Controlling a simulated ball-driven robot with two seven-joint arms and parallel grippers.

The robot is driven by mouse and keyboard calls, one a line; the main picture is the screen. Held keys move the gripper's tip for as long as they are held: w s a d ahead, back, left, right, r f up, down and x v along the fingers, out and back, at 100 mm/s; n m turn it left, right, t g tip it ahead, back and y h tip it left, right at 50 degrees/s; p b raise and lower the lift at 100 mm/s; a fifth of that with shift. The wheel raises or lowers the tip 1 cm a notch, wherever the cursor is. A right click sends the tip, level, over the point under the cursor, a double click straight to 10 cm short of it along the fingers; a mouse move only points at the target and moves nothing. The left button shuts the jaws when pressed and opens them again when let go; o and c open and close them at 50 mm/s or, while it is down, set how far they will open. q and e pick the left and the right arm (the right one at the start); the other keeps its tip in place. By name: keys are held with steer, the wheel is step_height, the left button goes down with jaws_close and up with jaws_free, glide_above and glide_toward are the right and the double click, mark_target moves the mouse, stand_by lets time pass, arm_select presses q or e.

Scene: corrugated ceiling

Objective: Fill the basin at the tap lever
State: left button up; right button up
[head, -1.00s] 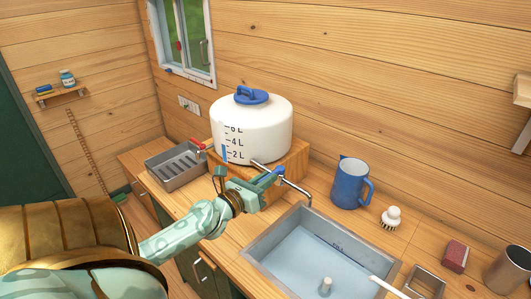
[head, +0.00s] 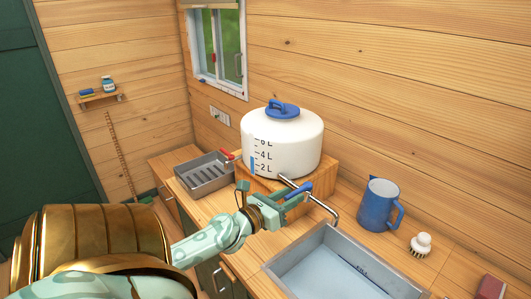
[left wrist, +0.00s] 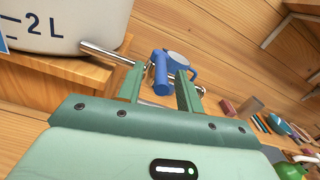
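The white water tank (head: 282,150) with a blue cap and litre marks stands on a wooden block. Its metal tap (head: 322,205) reaches over the grey sink basin (head: 291,257), with no clear stream below the spout. The blue tap lever (head: 299,187) is at my left gripper (head: 290,207). In the left wrist view, the lever (left wrist: 160,76) shows between the two green fingers of the gripper (left wrist: 160,86), with gaps on both sides. The gripper is open. The basin looks pale blue inside; its near part is cut off and its water level is unclear. My right gripper is out of view.
A blue jug (head: 379,205) and a white brush (head: 421,244) stand on the counter right of the tap. A metal tray (head: 205,175) lies left of the tank. A reddish block (head: 491,287) is at the lower right edge.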

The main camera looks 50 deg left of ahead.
arm_select(q)
steer(key=s+b, duration=0.2)
steer(key=s, duration=1.3)
steer(key=shift+d, duration=0.35)
